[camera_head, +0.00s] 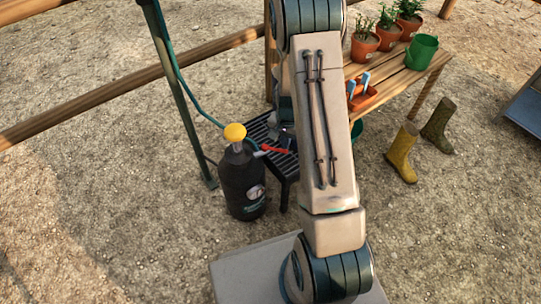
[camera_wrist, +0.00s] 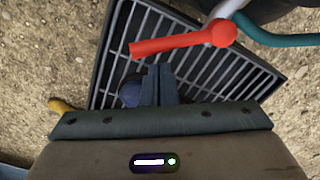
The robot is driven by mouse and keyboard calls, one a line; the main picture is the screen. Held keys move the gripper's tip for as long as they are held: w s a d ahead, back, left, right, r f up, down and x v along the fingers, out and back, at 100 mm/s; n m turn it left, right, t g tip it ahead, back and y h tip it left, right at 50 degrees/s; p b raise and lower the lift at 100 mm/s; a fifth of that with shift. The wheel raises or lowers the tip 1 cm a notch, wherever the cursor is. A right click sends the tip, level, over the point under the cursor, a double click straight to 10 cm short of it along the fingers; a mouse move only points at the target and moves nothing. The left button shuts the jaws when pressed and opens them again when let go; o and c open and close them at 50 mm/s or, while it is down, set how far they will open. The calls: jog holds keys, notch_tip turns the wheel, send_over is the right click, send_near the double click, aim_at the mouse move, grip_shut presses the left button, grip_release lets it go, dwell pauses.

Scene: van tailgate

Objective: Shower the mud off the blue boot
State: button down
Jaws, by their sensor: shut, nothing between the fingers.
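A dark blue rounded thing (camera_wrist: 130,92) lies by the black slatted rack (camera_wrist: 240,78) in the wrist view, mostly hidden behind my fingers. It may be the blue boot; its mud cannot be made out. My gripper (camera_wrist: 160,72) is shut and empty, pointing down over the rack. A red lever (camera_wrist: 180,42) with a round end shows beyond my fingertips, next to a grey pipe (camera_wrist: 226,10) and a teal hose (camera_wrist: 275,38). In the head view the red lever (camera_head: 274,149) shows by the rack (camera_head: 260,126), and my arm hides much of that area.
A black tank (camera_head: 243,185) with a yellow knob stands left of the rack. A green post (camera_head: 182,95) carries a hose. A yellow boot (camera_head: 402,154) and an olive boot (camera_head: 439,126) stand right. Behind, a wooden bench (camera_head: 405,82) holds pots. Gravel at left is clear.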

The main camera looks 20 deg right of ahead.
dwell(0.4)
jog(key=shift+s+a, duration=0.35)
jog(key=shift+a, duration=0.15)
jog(key=shift+s+a+p, duration=0.2)
jog(key=shift+s+a, duration=0.35)
jog(key=shift+a, duration=0.2)
jog(key=shift+s+a+p, duration=0.15)
jog(key=shift+s+a, duration=0.4)
jog(key=shift+a, duration=0.2)
jog(key=r+p, duration=0.1)
jog(key=r, duration=0.1)
jog(key=r+p, duration=0.2)
jog(key=d+r+p, duration=0.1)
jog(key=r, duration=0.1)
jog(key=shift+w+r+p, duration=0.1)
jog(key=shift+w+p, duration=0.1)
jog(key=shift+p, duration=0.2)
